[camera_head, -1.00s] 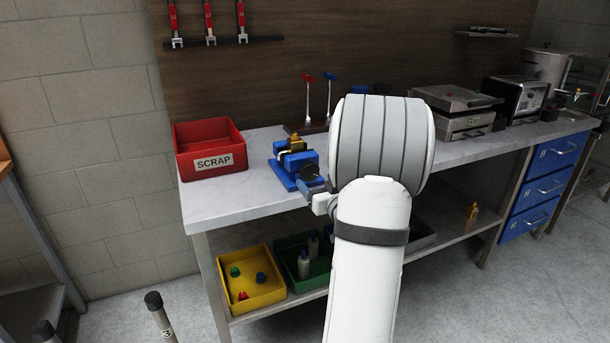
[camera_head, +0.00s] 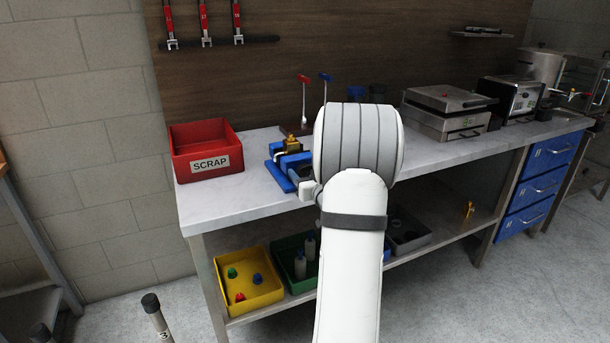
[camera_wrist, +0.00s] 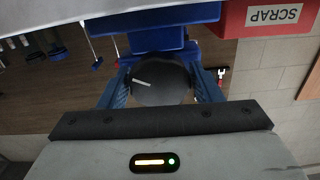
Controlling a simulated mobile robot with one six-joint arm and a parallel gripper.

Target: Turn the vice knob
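The blue vice (camera_head: 277,158) with a brass-coloured part on top stands on the bench, just right of the red SCRAP bin. In the wrist view the vice body (camera_wrist: 155,35) is behind a round black knob (camera_wrist: 160,88) with a white line pointing left and slightly up. My gripper (camera_wrist: 162,80) has its two blue fingers standing apart, one on each side of the knob. The fingers are very close to its edges; contact is not clear. In the head view my arm hides the knob and most of the gripper.
The red SCRAP bin (camera_head: 206,150) is left of the vice. Red and blue handled tools (camera_head: 304,95) stand behind it. A press-like grill (camera_head: 446,112) is further right. A yellow bin (camera_head: 248,280) and green bin (camera_head: 292,262) sit on the lower shelf.

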